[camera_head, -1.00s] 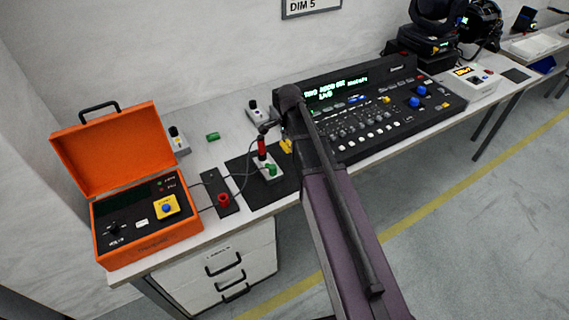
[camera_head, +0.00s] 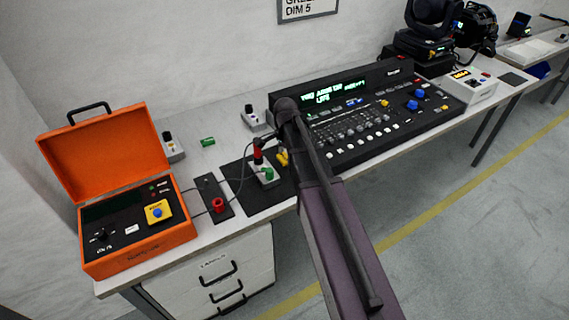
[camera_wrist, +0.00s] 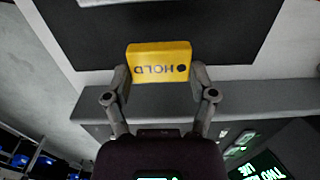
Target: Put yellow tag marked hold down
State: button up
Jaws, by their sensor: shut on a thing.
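The yellow tag (camera_wrist: 150,63), marked HOLD, is between the two fingers of my gripper (camera_wrist: 160,78) in the wrist view. My gripper is shut on it, and the lettering appears upside down. In the head view the yellow tag (camera_head: 283,158) shows as a small patch beside my arm, at the right part of the black mat (camera_head: 254,204). My arm hides most of the gripper there. I cannot tell whether the tag touches the mat or is held above it.
The mat also bears a grey box with a green knob (camera_head: 266,173) and a red-and-black upright piece. An open orange case (camera_head: 150,255) stands left, and a lighting console (camera_head: 370,115) stands right. A green block (camera_head: 208,141) and small switch boxes sit behind.

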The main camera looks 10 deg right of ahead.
aim_at(286, 157)
jog(key=shift+f+b, duration=1.85)
jog(key=shift+f, duration=0.05)
jog(key=shift+f, duration=0.15)
jog(key=o, duration=0.8)
jog(key=shift+r, duration=0.25)
notch_tip(286, 157, up, 12)
jog(key=p, duration=1.2)
